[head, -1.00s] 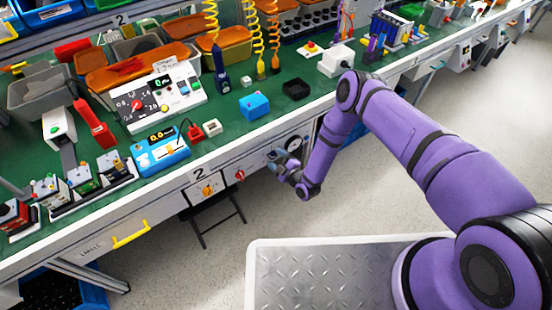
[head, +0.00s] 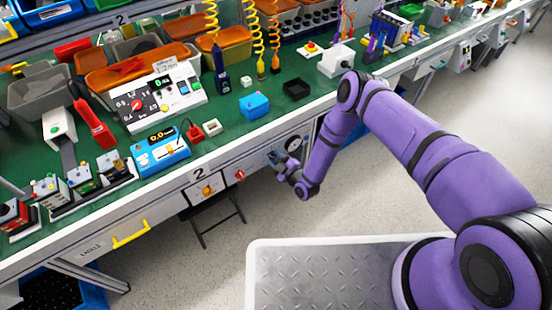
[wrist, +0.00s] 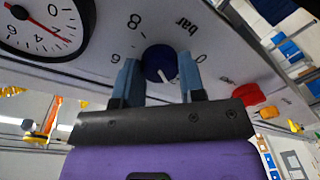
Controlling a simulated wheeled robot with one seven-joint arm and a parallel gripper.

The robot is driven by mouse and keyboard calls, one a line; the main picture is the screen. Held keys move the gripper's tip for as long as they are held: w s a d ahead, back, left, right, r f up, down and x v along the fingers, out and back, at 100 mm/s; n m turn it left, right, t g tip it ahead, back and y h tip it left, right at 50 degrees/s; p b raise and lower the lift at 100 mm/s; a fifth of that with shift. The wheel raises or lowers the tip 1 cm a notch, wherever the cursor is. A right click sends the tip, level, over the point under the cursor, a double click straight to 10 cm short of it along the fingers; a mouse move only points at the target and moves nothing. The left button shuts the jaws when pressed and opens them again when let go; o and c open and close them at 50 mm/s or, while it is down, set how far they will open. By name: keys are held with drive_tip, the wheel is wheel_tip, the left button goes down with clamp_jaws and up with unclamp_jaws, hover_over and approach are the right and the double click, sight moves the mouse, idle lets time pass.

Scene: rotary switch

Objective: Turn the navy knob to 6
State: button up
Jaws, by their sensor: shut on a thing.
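The navy knob (wrist: 160,62) sits on a pale panel in the wrist view, with printed marks around it, including an 8, what looks like a 6, a 0 and "bar". A short white line on the knob points down and slightly right in that picture. My gripper (wrist: 159,66) has a blue finger on each side of the knob and is shut on it. In the head view my gripper (head: 284,166) is at the bench's front panel, beside a round gauge (head: 293,144); the knob is hidden there.
The gauge, with a red needle (wrist: 53,31), is left of the knob in the wrist view. A red part (wrist: 253,95) lies to the right. In the head view, a red knob (head: 239,175) and an orange knob (head: 206,191) are on the same front.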

drive_tip(key=m, duration=0.6)
drive_tip(key=shift+f+t, duration=0.1)
drive_tip(key=shift+t, duration=0.2)
drive_tip(key=m, duration=0.5)
drive_tip(key=shift+m+t, duration=0.3)
drive_tip(key=shift+m, duration=0.1)
drive_tip(key=m, duration=0.6)
drive_tip(key=shift+t+h, duration=0.3)
drive_tip(key=shift+h, duration=0.1)
drive_tip(key=m, duration=0.6)
drive_tip(key=shift+m+h, duration=0.3)
drive_tip(key=o, duration=0.9)
drive_tip(key=v, duration=1.1)
drive_tip(key=shift+a+f, duration=0.1)
drive_tip(key=shift+a, duration=0.05)
